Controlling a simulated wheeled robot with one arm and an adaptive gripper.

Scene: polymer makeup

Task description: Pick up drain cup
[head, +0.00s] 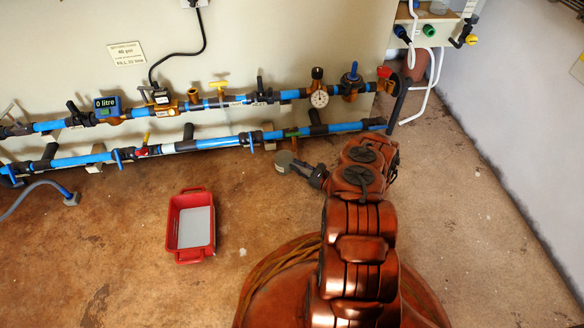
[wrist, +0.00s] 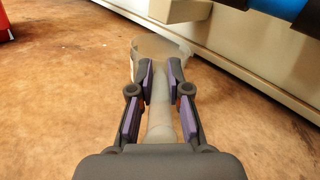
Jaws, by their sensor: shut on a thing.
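The drain cup (wrist: 160,50) is a pale, translucent round cup with a long handle, seen at the top middle of the wrist view. My gripper (wrist: 161,80) is shut on its handle, with one finger on each side. In the head view the cup (head: 284,159) shows as a small grey-green round shape just left of my gripper (head: 304,170), below the lower blue pipe. The fingers hide part of the handle. Whether the cup touches the floor is hard to tell.
A red tray (head: 191,251) with a grey bottom stands on the brown floor to the left. Blue pipes (head: 215,143) with valves and gauges run along the wall just behind the cup. A purple-grey wall (head: 515,120) is at the right. The floor between tray and cup is clear.

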